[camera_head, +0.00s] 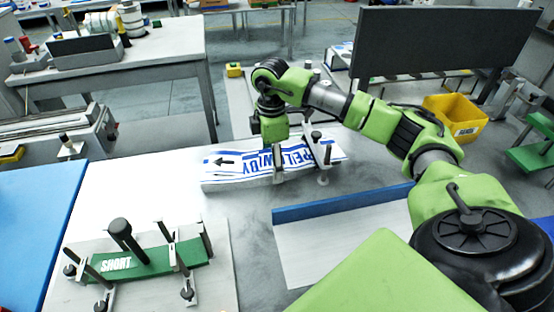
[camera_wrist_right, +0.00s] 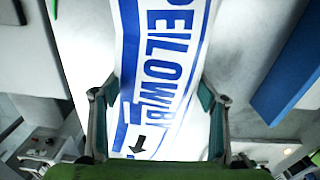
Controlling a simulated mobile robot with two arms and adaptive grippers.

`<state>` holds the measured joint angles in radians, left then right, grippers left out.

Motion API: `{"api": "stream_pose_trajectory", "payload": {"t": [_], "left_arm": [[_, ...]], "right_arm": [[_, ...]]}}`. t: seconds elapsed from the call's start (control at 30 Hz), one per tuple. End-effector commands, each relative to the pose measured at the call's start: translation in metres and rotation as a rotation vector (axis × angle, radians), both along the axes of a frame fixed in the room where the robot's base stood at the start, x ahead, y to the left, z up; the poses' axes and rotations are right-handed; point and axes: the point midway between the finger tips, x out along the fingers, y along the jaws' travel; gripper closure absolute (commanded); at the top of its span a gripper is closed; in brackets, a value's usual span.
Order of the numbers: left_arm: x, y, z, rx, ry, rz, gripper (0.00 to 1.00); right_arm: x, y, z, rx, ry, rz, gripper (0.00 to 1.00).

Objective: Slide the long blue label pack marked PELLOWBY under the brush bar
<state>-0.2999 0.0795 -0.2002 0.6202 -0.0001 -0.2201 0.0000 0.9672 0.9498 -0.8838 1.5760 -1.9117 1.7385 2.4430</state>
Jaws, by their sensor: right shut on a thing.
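The long label pack (camera_head: 235,172) is white with blue stripes, a blue PELLOWBY word and a black arrow. It lies flat on the pale bench, its word upside down in the head view. My right gripper (camera_head: 278,160) reaches down over its middle and is shut on it. In the wrist view the pack (camera_wrist_right: 165,60) runs between the two fingers (camera_wrist_right: 158,105). A metal bar with dark knobs (camera_head: 318,150), probably the brush bar, stands at the pack's right part. The pack's right end shows beyond it; their exact contact is unclear. My left gripper is out of view.
A green SHORT pack (camera_head: 150,262) sits among clamps with black knobs at the front left. A blue strip (camera_head: 340,203) edges a pale panel right of the pack. A blue mat (camera_head: 35,225) lies far left. A yellow bin (camera_head: 455,118) stands behind my right arm.

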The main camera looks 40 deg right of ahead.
Motion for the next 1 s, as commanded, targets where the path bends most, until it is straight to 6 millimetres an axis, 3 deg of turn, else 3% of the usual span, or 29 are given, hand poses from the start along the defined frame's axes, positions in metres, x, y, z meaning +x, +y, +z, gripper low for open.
{"api": "stream_pose_trajectory", "payload": {"t": [0.37,0.4,0.47,0.8,1.0], "left_arm": [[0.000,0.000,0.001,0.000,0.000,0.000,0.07],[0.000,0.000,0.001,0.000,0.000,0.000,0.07],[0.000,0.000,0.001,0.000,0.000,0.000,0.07],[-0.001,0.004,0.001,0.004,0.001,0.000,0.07],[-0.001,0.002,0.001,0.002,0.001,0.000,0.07]], "right_arm": [[0.003,0.006,0.001,0.001,-0.002,0.000,0.79],[0.003,0.006,0.001,0.001,-0.002,0.000,0.26],[0.003,0.006,0.001,0.001,-0.002,0.000,0.14],[0.002,0.006,0.000,0.000,0.002,0.000,0.14],[0.003,0.006,0.021,0.001,-0.003,0.000,0.14]]}}
